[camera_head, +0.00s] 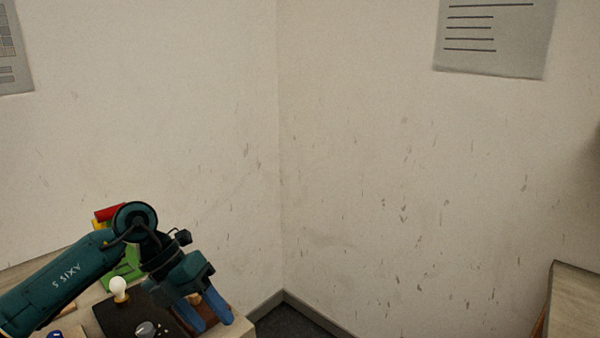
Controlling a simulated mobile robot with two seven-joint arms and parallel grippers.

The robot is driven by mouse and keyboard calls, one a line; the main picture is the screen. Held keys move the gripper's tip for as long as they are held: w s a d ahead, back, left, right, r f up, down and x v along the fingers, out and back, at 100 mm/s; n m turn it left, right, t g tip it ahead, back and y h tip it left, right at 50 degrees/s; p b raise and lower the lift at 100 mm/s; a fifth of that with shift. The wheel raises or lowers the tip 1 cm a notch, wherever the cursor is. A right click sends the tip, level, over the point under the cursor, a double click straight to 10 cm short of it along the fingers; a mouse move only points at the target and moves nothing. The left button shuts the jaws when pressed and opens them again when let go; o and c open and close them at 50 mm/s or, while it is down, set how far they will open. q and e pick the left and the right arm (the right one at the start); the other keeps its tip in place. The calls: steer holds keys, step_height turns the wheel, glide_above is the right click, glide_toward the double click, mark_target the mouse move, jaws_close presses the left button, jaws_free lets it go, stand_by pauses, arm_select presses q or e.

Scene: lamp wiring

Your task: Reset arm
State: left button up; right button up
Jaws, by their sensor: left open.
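My left arm comes in from the lower left over the table. My left gripper (207,315) points down near the table's right end, with its blue fingers apart. A small tan object shows beside the fingers; I cannot tell what it is. A white light bulb (118,287) stands upright on a dark box (125,317), left of the gripper. A grey knob (145,329) is on the same box. My right gripper is not in view.
Red, yellow and green items (122,268) lie behind my left arm, partly hidden by it. A wooden table edge (243,329) ends near the wall corner. Another wooden surface (577,295) is at the far right. Dark floor (288,322) lies between them.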

arm_select(q)
steer(key=s+d+r+n+t+h, duration=0.1)
steer(key=s+d+n+t+h, duration=0.2)
steer(key=d+n+h, duration=0.3)
steer(key=s+d+r+n+t+h, duration=0.1)
steer(key=s+d+n+t+h, duration=0.15)
steer(key=d+h, duration=0.6)
steer(key=s+a+f+n+t+y+p, duration=0.15)
steer(key=a+f+n+t+y, duration=0.35)
steer(key=f+n+y, duration=0.55)
steer(key=s+a+f+n+t+y, duration=0.3)
steer(key=a+f+n+t+y, duration=0.3)
steer(key=n, duration=0.7)
steer(key=s+a+f+n+g, duration=0.1)
steer(key=s+f+n+g, duration=0.2)
steer(key=s+f, duration=0.4)
steer(key=shift+s+f+g+y, duration=0.15)
steer(key=shift+f+g+y, duration=0.25)
steer(key=shift+g, duration=0.45)
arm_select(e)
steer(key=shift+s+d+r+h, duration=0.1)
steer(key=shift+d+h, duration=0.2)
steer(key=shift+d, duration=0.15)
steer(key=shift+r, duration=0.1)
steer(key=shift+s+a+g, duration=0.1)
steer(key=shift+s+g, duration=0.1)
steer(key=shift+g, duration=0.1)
